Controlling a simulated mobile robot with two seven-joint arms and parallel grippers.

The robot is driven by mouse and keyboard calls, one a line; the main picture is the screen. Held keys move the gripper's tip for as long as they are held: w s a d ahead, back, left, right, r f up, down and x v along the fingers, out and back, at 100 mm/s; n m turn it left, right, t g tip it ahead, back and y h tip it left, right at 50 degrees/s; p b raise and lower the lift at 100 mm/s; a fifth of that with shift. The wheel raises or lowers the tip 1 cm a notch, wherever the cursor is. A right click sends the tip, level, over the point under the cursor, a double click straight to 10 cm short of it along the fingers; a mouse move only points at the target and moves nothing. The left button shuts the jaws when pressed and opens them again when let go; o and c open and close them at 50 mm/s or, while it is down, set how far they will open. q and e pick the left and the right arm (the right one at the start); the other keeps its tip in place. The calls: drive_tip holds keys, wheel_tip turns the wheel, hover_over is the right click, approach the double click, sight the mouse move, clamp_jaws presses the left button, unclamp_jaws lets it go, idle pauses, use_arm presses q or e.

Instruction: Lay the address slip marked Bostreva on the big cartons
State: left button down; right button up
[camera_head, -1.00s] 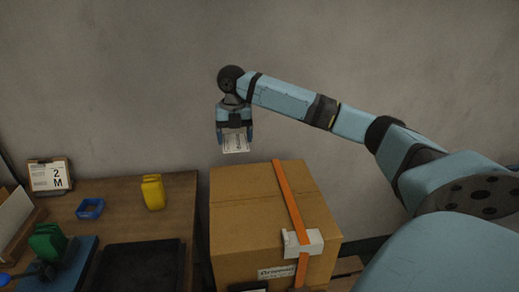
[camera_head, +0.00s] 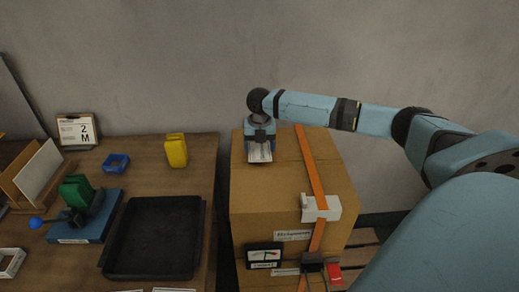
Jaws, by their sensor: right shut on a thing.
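My right gripper (camera_head: 260,140) is shut on a white address slip (camera_head: 260,153) with dark print, too small to read. The gripper and slip are over the back left part of the top of a big brown carton (camera_head: 268,190). I cannot tell whether the slip touches the cardboard. The carton has an orange strap (camera_head: 311,170) running over its top, with a white block (camera_head: 320,208) on it. My left gripper is not in view.
The wooden table on the left holds a black tray (camera_head: 153,240), a yellow item (camera_head: 176,150), a blue open box (camera_head: 115,163), a green item on a blue base (camera_head: 85,228) and a sign marked 2 M (camera_head: 77,131).

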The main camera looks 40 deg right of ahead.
sight(260, 150)
wheel_tip(260, 150, down, 2)
drive_tip(key=shift+f, duration=0.1)
drive_tip(key=o, duration=0.8)
drive_tip(key=shift+o, duration=0.2)
wheel_tip(260, 150, up, 12)
drive_tip(key=shift+p, duration=0.3)
